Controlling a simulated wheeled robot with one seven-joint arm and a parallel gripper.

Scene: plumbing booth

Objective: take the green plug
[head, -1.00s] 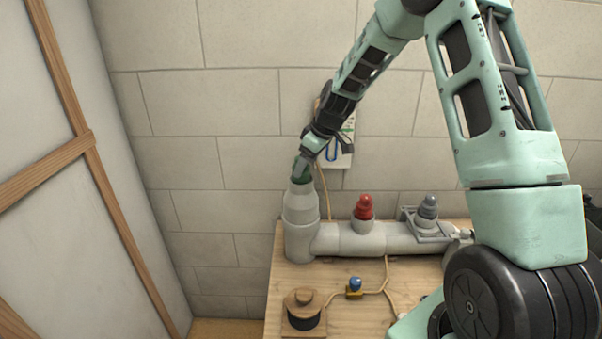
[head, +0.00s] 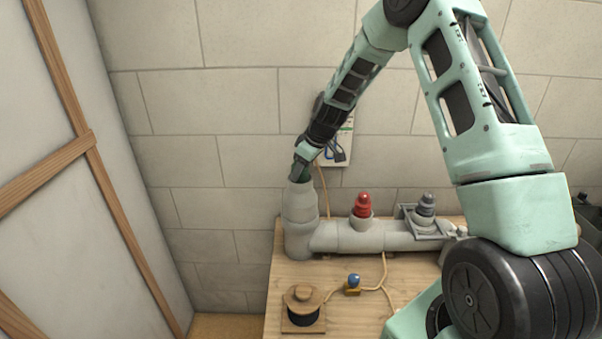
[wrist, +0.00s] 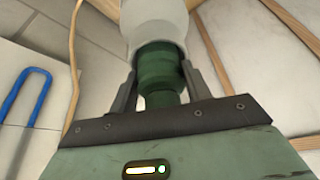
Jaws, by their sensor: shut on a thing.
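The green plug (wrist: 160,72) sits at the mouth of the upright grey pipe end (head: 299,205), with its lower part hidden inside the pipe in the wrist view. My gripper (wrist: 158,80) is shut on the green plug, with one finger on each side of it. In the head view my gripper (head: 300,172) is at the top of the pipe's left end and covers most of the plug, of which only a dark green sliver shows.
A red plug (head: 362,205) and a grey plug (head: 426,205) stand in other openings along the horizontal pipe (head: 350,238). A blue-topped valve (head: 353,282) and a round wooden-topped piece (head: 303,304) are on the wooden table (head: 345,317). A panel with a blue hook (wrist: 25,95) is on the wall.

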